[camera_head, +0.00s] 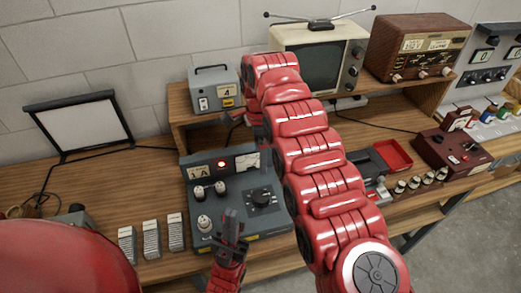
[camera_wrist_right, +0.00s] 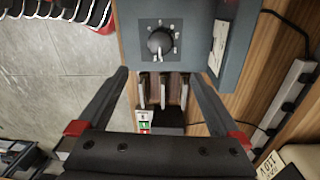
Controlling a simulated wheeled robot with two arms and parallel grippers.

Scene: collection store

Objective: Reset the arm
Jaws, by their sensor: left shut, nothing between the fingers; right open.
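My right arm (camera_head: 315,160), red and segmented, rises from the lower right and reaches up and back over the bench, bending near the television. In the head view its gripper is mostly hidden behind the arm. In the right wrist view my right gripper (camera_wrist_right: 162,100) is open, its black fingers wide apart. Beyond the fingers are a grey panel with a black dial (camera_wrist_right: 161,41) and several upright levers (camera_wrist_right: 163,90); I see no contact. My left gripper (camera_head: 233,226) is shut and empty, in front of the grey console (camera_head: 230,205).
The wooden bench (camera_head: 85,185) holds a white framed screen (camera_head: 79,125) and grey slotted blocks (camera_head: 151,239). A grey meter box (camera_head: 213,90), a television (camera_head: 318,62) and a brown radio (camera_head: 418,45) stand on the raised shelf. A red tray (camera_head: 393,155) lies right of my arm.

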